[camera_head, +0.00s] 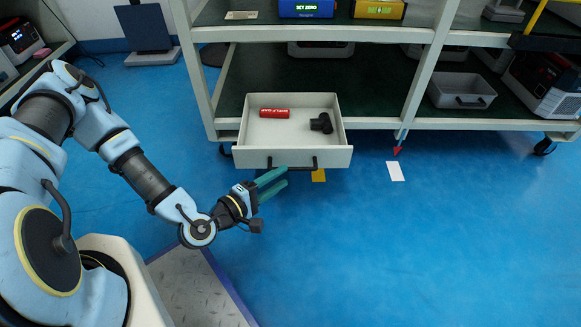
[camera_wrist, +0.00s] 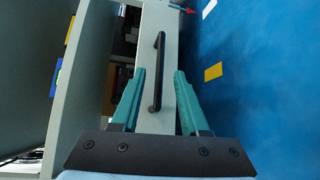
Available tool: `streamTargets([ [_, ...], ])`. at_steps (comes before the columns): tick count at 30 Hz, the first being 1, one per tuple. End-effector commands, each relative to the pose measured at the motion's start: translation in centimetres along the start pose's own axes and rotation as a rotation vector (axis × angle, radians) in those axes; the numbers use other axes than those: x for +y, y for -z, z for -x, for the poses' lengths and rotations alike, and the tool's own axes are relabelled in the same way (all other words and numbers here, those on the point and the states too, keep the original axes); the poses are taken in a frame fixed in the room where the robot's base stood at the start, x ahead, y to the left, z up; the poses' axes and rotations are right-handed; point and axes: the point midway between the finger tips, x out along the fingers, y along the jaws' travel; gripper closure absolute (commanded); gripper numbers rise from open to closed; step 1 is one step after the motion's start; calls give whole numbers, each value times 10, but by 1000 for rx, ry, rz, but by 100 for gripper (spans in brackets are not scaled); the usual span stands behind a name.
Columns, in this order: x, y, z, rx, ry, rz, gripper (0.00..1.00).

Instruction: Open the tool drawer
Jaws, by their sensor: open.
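My gripper (camera_head: 280,182) is open in front of the drawer, close to the handle's left part. In the wrist view, the handle (camera_wrist: 158,70) reaches between the two teal fingers (camera_wrist: 157,95), with a gap on each side. I cannot tell how far the fingers reach past the handle.
The rack (camera_head: 430,75) carries instruments and a grey bin (camera_head: 461,91) on its shelves. A rack post stands right of the drawer. A yellow patch (camera_head: 318,175) and a white sheet (camera_head: 395,171) lie on the blue floor, which is otherwise clear in front.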

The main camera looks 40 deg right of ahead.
Motion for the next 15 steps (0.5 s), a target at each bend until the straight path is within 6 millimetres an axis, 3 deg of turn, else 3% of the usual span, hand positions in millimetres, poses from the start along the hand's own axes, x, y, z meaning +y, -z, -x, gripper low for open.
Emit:
streamTargets([
  [6,1,0,35,1,1,1,55],
  [15,0,0,46,0,0,0,55],
])
